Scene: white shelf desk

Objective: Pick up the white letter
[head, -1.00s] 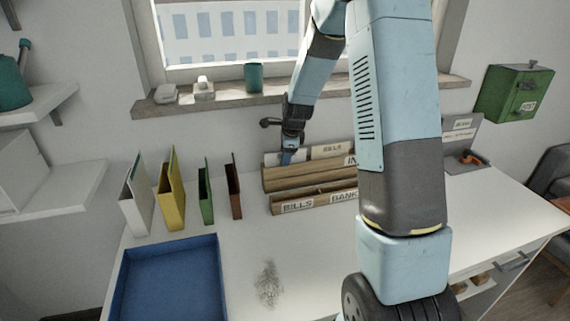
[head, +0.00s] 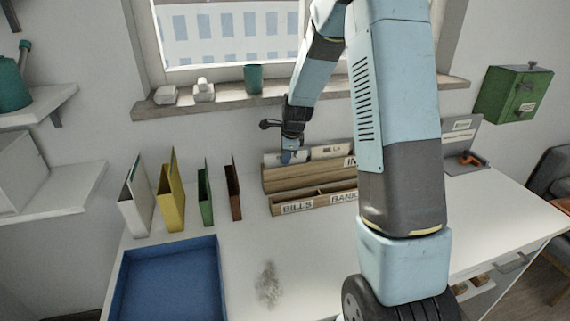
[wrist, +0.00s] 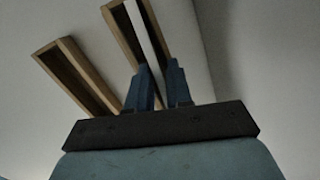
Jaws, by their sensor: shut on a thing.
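The white letter (head: 271,158) stands upright in the back slot of a wooden organizer (head: 290,183), at its left end. My gripper (head: 287,158) reaches down to it from above and is shut on it. In the wrist view, the letter shows as a thin pale strip (wrist: 147,30) running between the two blue fingers of my gripper (wrist: 160,68). The letter's lower part is hidden inside the organizer. My arm hides the organizer's right part in the head view.
The front slot has labels BILLS (head: 297,208) and BANK. Upright folders, including a yellow one (head: 171,195), stand to the left. A blue tray (head: 170,248) lies at the front left. The window sill (head: 230,101) holds a teal cup (head: 253,78).

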